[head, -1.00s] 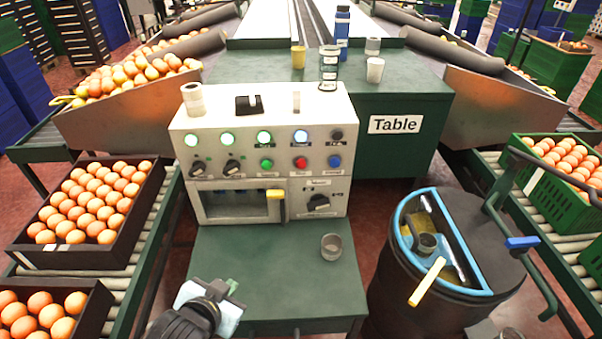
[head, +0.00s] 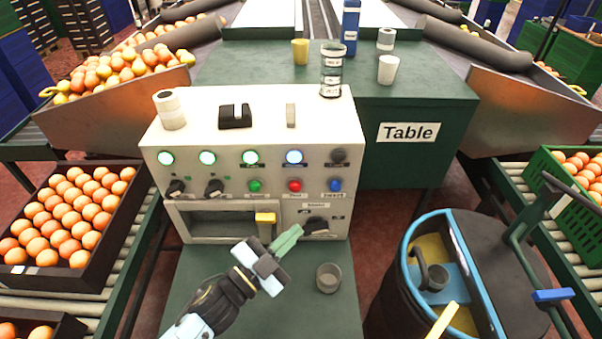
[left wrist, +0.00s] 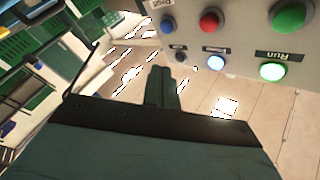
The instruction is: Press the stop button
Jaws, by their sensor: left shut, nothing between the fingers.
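The control panel (head: 330,220) is a white box on the green table, with a row of lamps above green, red and blue buttons. The red button (head: 295,186), the likely stop button, sits between the green button (head: 254,186) and the blue one (head: 335,185); its label is too small to read. In the left wrist view the red button (left wrist: 210,20) is at the top, beside the green one (left wrist: 288,17). My left gripper (head: 292,236) is shut and empty, below and in front of the red button, apart from it. It also shows in the left wrist view (left wrist: 161,72).
A grey cup (head: 328,278) stands on the lower green shelf. A blue-rimmed drum (head: 408,262) stands at the right. Egg-like oranges fill a crate (head: 120,226) at the left.

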